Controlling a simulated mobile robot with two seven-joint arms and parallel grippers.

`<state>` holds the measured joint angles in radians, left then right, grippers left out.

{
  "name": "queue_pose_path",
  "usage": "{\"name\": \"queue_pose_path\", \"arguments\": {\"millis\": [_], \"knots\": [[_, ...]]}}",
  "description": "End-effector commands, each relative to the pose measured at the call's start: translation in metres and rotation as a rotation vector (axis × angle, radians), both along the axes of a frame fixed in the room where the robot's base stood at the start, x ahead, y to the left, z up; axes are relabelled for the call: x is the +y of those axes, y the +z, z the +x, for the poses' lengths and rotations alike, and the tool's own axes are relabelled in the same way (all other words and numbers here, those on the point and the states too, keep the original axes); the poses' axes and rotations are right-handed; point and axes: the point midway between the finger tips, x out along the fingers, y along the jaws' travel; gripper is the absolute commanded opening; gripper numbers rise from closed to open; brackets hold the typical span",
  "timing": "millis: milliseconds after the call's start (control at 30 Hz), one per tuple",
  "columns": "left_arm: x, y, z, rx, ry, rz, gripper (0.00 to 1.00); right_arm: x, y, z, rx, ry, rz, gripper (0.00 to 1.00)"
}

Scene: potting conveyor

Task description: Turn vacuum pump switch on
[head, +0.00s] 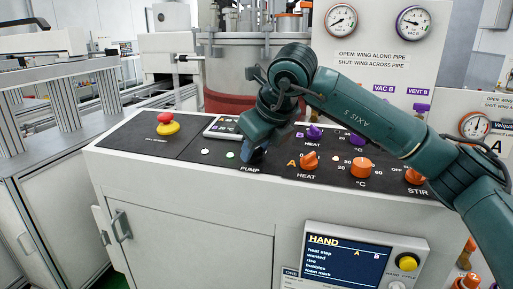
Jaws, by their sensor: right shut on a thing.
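My right gripper (254,152) reaches down from the right onto the dark control panel (190,143), just behind the label PUMP. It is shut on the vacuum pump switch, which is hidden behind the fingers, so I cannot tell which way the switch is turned. My left gripper is not in view.
A red emergency button (166,118) on a yellow base is at the panel's left. Orange HEAT (309,160) and temperature (361,167) knobs and a purple knob (314,131) are close on the right. A screen reading HAND (347,257) is below. A vessel (233,70) stands behind.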

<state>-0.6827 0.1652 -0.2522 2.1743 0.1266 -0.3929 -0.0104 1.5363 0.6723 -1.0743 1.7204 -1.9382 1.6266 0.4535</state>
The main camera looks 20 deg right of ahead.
Motion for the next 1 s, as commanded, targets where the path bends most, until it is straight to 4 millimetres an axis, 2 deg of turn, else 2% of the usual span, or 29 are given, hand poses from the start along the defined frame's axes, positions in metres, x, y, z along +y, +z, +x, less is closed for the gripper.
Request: {"name": "queue_pose_path", "arguments": {"millis": [200,233,467,767,867,1000], "knots": [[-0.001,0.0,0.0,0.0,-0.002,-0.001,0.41,0.0,0.001,0.0,0.0,0.0,0.0,0.09],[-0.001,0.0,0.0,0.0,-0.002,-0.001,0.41,0.0,0.001,0.0,0.0,0.0,0.0,0.34],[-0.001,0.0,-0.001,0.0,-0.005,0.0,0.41,0.0,0.0,0.0,0.0,0.0,0.0,0.53],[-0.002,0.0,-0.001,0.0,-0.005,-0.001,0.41,0.0,0.003,-0.001,-0.001,0.001,0.0,0.54],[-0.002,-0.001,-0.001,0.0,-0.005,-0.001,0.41,-0.002,0.011,-0.006,-0.002,0.001,0.0,0.54],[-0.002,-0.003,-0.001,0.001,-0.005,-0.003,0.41,-0.005,0.034,-0.02,-0.005,0.0,0.0,0.54]]}}
